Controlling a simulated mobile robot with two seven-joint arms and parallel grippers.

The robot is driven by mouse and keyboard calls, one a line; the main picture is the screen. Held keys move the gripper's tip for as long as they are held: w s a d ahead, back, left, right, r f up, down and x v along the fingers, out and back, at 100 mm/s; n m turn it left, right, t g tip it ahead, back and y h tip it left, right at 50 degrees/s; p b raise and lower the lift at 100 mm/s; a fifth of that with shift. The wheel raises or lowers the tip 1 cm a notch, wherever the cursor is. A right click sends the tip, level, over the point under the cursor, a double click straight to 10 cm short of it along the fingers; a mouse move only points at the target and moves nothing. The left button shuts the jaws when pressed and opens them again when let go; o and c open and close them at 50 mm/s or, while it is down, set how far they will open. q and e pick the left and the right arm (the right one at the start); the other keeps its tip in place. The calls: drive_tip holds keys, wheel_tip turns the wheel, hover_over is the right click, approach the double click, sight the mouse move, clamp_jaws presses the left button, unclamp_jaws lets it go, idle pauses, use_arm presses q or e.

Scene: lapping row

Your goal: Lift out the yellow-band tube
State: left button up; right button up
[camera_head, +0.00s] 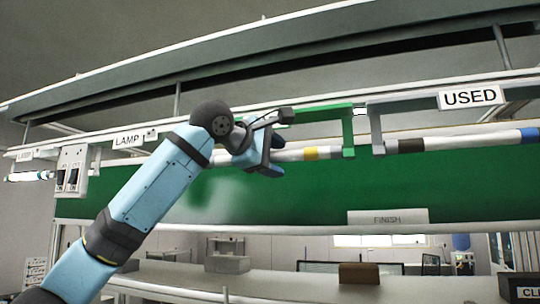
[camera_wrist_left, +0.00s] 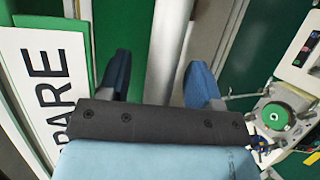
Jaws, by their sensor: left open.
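The yellow-band tube (camera_head: 293,155) is a white tube with a yellow ring, lying level along the green panel in the head view. My left gripper (camera_head: 265,158) is at the tube's left part, with its blue fingers over it. In the left wrist view, a pale tube (camera_wrist_left: 169,45) runs between the spread fingers of the left gripper (camera_wrist_left: 159,65), with gaps on both sides. The left gripper is open. Part of the tube is hidden behind the hand. My right gripper is not in view.
A green bracket (camera_head: 351,132) and a grey bracket (camera_head: 376,130) stand at the tube's right. Farther right are a dark band (camera_head: 411,146) and a blue band (camera_head: 529,134). A USED sign (camera_head: 470,97) hangs above. A SPARE sign (camera_wrist_left: 50,80) shows in the wrist view.

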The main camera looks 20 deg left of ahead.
use_arm(q)
drive_tip(key=c, duration=1)
drive_tip(key=shift+c, duration=0.2)
drive_tip(key=shift+r, duration=0.5)
drive_tip(key=shift+s+a+r+b, duration=0.1)
drive_tip(key=shift+s+r+b, duration=0.1)
drive_tip(key=shift+b, duration=0.2)
drive_tip(key=s+b, duration=0.4)
drive_tip(key=s, duration=1.3)
drive_tip(key=shift+s+a+b, duration=0.25)
drive_tip(key=shift+s+b, duration=0.05)
drive_tip(key=shift+r, duration=0.1)
